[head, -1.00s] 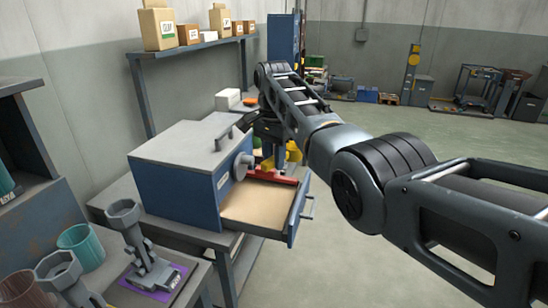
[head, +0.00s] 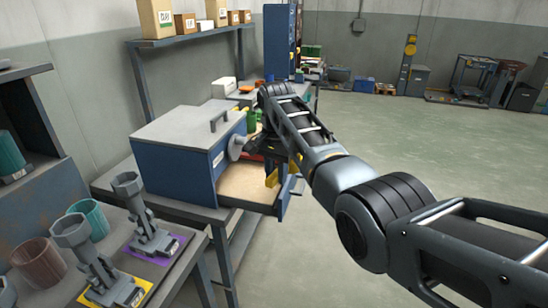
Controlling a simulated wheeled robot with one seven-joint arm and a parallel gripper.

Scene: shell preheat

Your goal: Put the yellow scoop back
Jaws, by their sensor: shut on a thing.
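The yellow scoop (head: 272,179) shows in the head view as yellow parts below and right of my gripper, over the open drawer. My gripper (head: 266,157) is shut on it. The fingertips and much of the scoop are hidden by my wrist and arm. The drawer (head: 243,187) is pulled out of a blue box (head: 180,172) with a grey top and has a tan floor. I cannot tell whether the scoop touches that floor. A red thing (head: 253,157) lies at the drawer's back, partly hidden.
A bench at the front left holds grey tools on a purple mat (head: 172,247) and a yellow mat (head: 140,297), plus a teal cup (head: 92,217) and a brown cup (head: 38,265). Green things (head: 253,118) stand behind the drawer. Open floor lies to the right.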

